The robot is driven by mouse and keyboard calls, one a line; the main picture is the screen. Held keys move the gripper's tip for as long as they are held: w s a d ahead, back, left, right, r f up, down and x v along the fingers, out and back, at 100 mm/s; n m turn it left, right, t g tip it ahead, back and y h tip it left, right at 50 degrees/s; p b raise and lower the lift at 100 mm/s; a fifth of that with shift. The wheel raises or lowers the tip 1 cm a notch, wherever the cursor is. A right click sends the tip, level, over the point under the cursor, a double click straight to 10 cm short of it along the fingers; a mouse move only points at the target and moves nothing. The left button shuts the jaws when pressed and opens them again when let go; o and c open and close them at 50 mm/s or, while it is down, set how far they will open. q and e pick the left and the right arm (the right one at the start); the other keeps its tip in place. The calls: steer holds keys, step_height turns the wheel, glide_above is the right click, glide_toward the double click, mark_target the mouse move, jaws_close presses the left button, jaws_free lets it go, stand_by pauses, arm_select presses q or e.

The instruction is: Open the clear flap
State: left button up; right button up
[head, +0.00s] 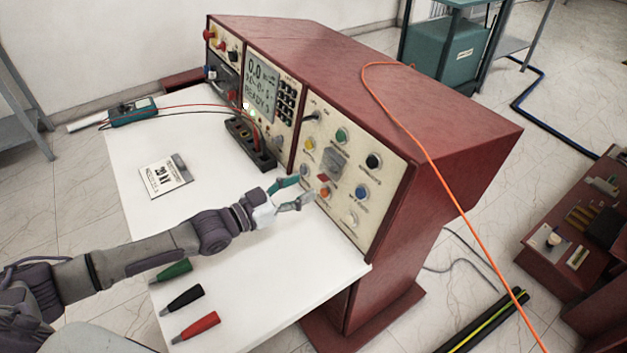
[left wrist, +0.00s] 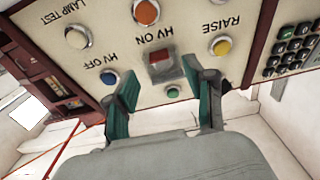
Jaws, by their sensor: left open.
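The sloping control panel (head: 350,185) is cream coloured, with several coloured buttons. In its middle, a greyish see-through square, apparently the clear flap (head: 333,161), sits beside a small red part (head: 322,178). In the left wrist view the panel appears upside down, and the flap (left wrist: 165,72) shows beside the red part (left wrist: 159,57). My left gripper (head: 302,191) is open in front of the panel. Its two green-padded fingers (left wrist: 165,98) stand on either side of the flap in the wrist view. I cannot tell whether they touch anything. The right gripper is out of view.
A white worktop (head: 240,285) lies below the panel. Green, black and red plugs (head: 200,322) lie near its front, and a white card (head: 163,178) farther back. A black socket block (head: 250,145) stands by the display. An orange cable (head: 425,145) crosses the red console.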

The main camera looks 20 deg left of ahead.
mark_target(328, 168)
arm_select(q)
steer(key=shift+x, duration=2.05)
steer(key=shift+c, duration=0.3)
